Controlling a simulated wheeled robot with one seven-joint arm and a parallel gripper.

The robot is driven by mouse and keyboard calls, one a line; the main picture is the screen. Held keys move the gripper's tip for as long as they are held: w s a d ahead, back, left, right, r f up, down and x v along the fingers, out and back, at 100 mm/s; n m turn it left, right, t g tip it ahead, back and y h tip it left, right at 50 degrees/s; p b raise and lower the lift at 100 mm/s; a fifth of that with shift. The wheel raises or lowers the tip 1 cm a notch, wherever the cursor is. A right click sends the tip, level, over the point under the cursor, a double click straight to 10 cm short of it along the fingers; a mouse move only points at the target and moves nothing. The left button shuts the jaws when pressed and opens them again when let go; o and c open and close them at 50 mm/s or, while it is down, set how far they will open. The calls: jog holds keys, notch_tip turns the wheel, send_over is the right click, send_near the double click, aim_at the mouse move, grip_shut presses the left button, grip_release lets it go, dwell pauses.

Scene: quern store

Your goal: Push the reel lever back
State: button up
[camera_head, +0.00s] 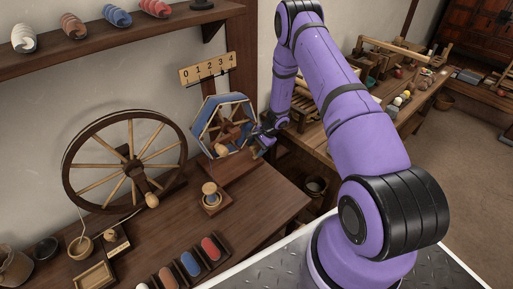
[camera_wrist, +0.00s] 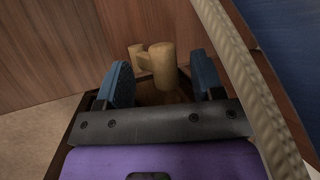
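The reel (camera_head: 201,129) is a six-sided wooden frame wound with blue and white yarn, on a wooden base at the table's back right. A pale wooden handle (camera_wrist: 162,62), a short upright cylinder with a side peg, shows in the wrist view; I take it for the reel lever. My gripper (camera_head: 262,146) is at the reel's right side, low down. In the wrist view its two blue fingers (camera_wrist: 163,84) stand apart, with the handle in or just beyond the gap. I cannot tell whether either finger touches it. The handle's lower end is hidden.
A spinning wheel (camera_head: 132,168) stands left of the reel. A scale marked 0 to 4 (camera_head: 207,69) is above the reel. A small wooden pot (camera_head: 210,195) and colored yarn rolls (camera_head: 190,264) are in front. In the wrist view, yarn (camera_wrist: 245,75) runs close on the right.

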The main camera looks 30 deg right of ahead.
jog(key=c, duration=0.8)
jog(key=shift+c, duration=0.2)
jog(key=shift+w, duration=0.1)
jog(key=shift+w+a+f+g, duration=0.1)
jog(key=shift+w+g, duration=0.25)
jog(key=shift+g, duration=0.55)
jog(key=o, duration=0.9)
jog(key=shift+s, duration=0.1)
